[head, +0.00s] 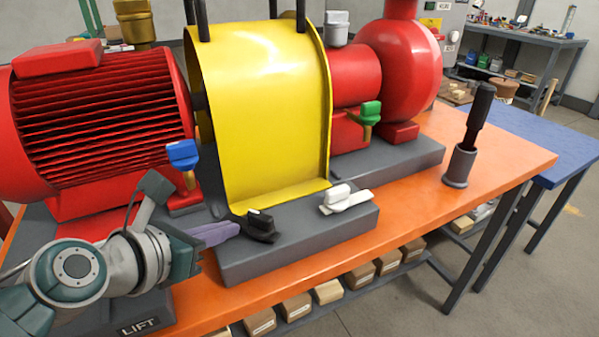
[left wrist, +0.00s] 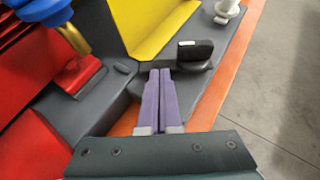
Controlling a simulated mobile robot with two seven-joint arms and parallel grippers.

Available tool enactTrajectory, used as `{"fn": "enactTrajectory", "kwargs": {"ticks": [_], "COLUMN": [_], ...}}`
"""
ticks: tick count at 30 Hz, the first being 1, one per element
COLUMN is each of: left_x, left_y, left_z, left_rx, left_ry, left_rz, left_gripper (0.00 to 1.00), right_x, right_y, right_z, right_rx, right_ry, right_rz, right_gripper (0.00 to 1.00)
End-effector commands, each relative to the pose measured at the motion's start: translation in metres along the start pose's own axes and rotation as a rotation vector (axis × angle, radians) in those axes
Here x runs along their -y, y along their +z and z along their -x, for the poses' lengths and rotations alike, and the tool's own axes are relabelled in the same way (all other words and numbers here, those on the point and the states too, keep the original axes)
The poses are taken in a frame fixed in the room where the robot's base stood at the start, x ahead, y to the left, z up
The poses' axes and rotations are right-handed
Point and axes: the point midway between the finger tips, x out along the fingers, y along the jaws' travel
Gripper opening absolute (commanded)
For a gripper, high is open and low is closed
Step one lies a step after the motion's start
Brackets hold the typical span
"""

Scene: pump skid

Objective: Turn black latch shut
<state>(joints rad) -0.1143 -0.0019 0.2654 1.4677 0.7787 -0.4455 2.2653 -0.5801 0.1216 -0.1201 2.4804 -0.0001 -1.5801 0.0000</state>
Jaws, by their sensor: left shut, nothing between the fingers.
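The black latch (head: 259,224) sits on the grey base block at the foot of the yellow guard. In the left wrist view the black latch (left wrist: 194,52) has an upright tab on a dark flat plate. My left gripper (head: 236,229) has purple fingers, which are shut and empty. Its fingertips are right beside the latch plate, at its left in the head view; whether they touch it I cannot tell. In the left wrist view the closed fingers (left wrist: 164,73) point at the plate's near left side. My right gripper is not in view.
A white latch (head: 345,199) sits right of the black one on the same grey block (head: 300,247). A blue-handled valve (head: 183,154) stands above my left gripper. The yellow guard (head: 265,110) rises behind the latches.

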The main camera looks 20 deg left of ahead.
Motion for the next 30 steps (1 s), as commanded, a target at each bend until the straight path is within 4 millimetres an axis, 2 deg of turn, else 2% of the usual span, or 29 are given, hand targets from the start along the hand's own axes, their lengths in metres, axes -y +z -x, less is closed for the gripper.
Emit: {"fn": "enactTrajectory", "kwargs": {"ticks": [30], "left_x": [-0.011], "left_y": [0.010], "left_z": [-0.018], "left_rx": [-0.001], "left_ry": [0.000], "left_rz": [0.001], "left_gripper": [0.00], "right_x": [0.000], "right_y": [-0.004], "right_z": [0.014], "right_rx": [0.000], "right_ry": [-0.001], "right_rz": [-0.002], "right_gripper": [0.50]}}
